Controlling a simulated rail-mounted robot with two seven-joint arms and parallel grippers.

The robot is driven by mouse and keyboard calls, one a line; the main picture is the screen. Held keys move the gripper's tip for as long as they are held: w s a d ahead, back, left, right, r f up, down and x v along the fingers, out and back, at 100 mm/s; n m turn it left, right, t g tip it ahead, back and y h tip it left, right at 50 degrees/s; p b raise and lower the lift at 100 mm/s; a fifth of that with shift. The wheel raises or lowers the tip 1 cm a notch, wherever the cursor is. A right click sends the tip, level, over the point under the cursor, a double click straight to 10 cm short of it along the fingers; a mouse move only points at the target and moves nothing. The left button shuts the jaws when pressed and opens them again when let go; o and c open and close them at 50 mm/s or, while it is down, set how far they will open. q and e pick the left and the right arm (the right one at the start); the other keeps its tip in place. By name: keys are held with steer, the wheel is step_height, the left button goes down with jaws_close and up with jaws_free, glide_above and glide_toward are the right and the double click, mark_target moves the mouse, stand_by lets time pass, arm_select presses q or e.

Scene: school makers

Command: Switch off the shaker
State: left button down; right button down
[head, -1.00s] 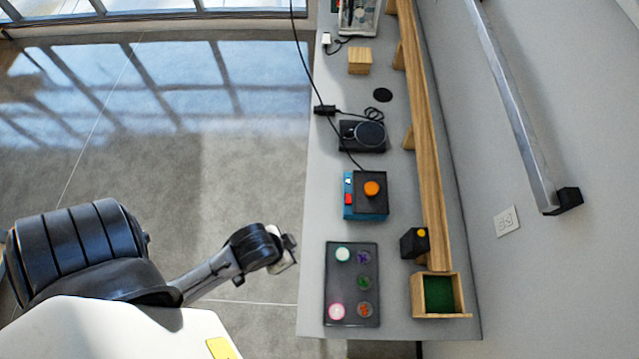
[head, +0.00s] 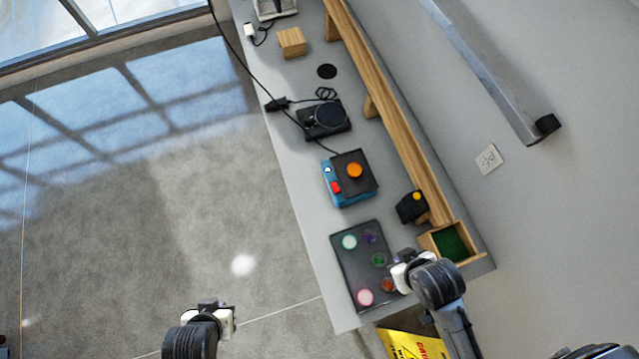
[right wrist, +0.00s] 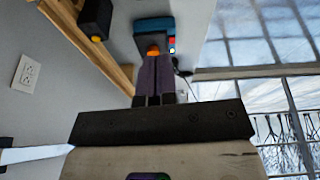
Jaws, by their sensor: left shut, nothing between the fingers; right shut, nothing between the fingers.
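The shaker, as I take it, is a blue box (head: 336,196) with a dark top plate and a round orange piece on it. A red switch (head: 335,187) and a small light-coloured button show on its left side. In the right wrist view the blue box (right wrist: 150,25) lies beyond my fingers, with red and yellow spots on its side. My right gripper (head: 402,266) is shut and empty, over the near end of the dark tray, apart from the shaker. Its fingers (right wrist: 154,76) also show in the right wrist view. My left gripper (head: 218,310) is shut and empty, over the floor left of the table.
The dark tray (head: 352,262) holds several coloured round dishes. A black device with a round plate (head: 324,118) and a cable lie behind the shaker. A small black box (head: 411,208), a wooden box (head: 459,228) and a wooden rail (head: 395,140) stand along the wall side.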

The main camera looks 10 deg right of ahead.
steer(key=shift+s+d, duration=0.1)
steer(key=shift+s, duration=0.05)
steer(key=w+a+f+n+g+y+b, duration=0.1)
steer(key=w+a+f+b, duration=0.5)
steer(key=w+f, duration=0.25)
steer(key=w+a+f+n+g+y+b, duration=0.1)
steer(key=w+a+f+g+b, duration=0.1)
steer(key=w+a+f+b, duration=0.6)
steer(key=w+d+m+b, duration=0.1)
steer(key=w+d+b, duration=0.1)
steer(key=w, duration=0.4)
steer(key=w+d+m+g+h+b, duration=0.1)
steer(key=w+d+b, duration=0.1)
steer(key=w, duration=0.4)
steer(key=w+d+r+m+g+h+b, duration=0.1)
steer(key=w+d+b, duration=0.1)
steer(key=w+d, duration=0.2)
steer(key=shift+w+d, duration=0.35)
steer(key=shift+w, duration=0.9)
